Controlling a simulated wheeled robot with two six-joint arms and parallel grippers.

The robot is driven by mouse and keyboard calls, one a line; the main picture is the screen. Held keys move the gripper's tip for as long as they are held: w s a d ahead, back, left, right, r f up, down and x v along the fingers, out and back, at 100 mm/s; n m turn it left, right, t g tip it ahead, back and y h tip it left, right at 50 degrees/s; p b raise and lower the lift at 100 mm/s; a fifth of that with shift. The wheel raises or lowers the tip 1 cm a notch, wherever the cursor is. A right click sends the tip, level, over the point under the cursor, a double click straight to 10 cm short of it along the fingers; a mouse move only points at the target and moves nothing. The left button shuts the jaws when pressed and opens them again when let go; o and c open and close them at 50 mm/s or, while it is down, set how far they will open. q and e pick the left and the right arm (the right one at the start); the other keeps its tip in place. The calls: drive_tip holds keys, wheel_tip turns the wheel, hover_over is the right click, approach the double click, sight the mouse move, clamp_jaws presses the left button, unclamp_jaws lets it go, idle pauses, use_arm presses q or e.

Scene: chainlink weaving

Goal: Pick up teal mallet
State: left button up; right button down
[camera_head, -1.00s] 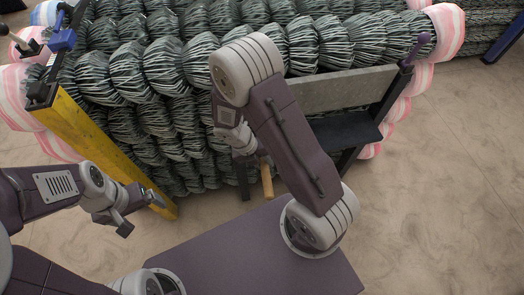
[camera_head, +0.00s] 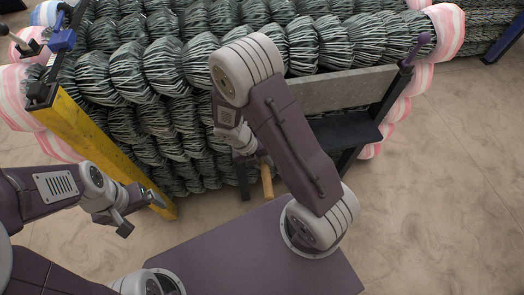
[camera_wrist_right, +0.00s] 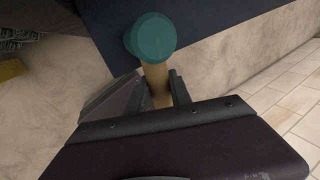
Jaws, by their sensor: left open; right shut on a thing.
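The teal mallet has a round teal head (camera_wrist_right: 150,37) and a tan handle, seen in the right wrist view. My right gripper (camera_wrist_right: 160,92) is shut around that handle, below the head. In the head view the tan handle (camera_head: 267,181) sticks out below my right gripper (camera_head: 247,164), and the mallet's head is hidden behind my arm. My left gripper (camera_head: 125,219) is open and empty, hanging at the lower left, well apart from the mallet.
Large wire rolls with green-grey strands (camera_head: 185,55) are stacked at the back. A yellow beam (camera_head: 95,140) stands on the left, near my left gripper. A dark shelf (camera_head: 345,132) under a grey panel (camera_head: 335,90) is to the right. The floor (camera_head: 440,200) at right is clear.

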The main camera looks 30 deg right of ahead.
sight(264, 162)
drive_tip(key=shift+r, duration=0.15)
idle(0.3)
drive_tip(key=shift+r, duration=0.3)
drive_tip(key=r+p, duration=0.1)
drive_tip(key=r, duration=0.1)
drive_tip(key=r+p, duration=0.1)
drive_tip(key=r, duration=0.1)
drive_tip(key=shift+s+a+p, duration=0.2)
drive_tip(key=shift+p, duration=0.15)
drive_tip(key=s+a+r+p, duration=0.3)
drive_tip(key=s+a+r, duration=0.3)
drive_tip(key=s, duration=0.3)
drive_tip(key=shift+s, duration=0.15)
drive_tip(key=shift+a+r, duration=0.1)
drive_tip(key=c, duration=2)
unclamp_jaws()
clamp_jaws()
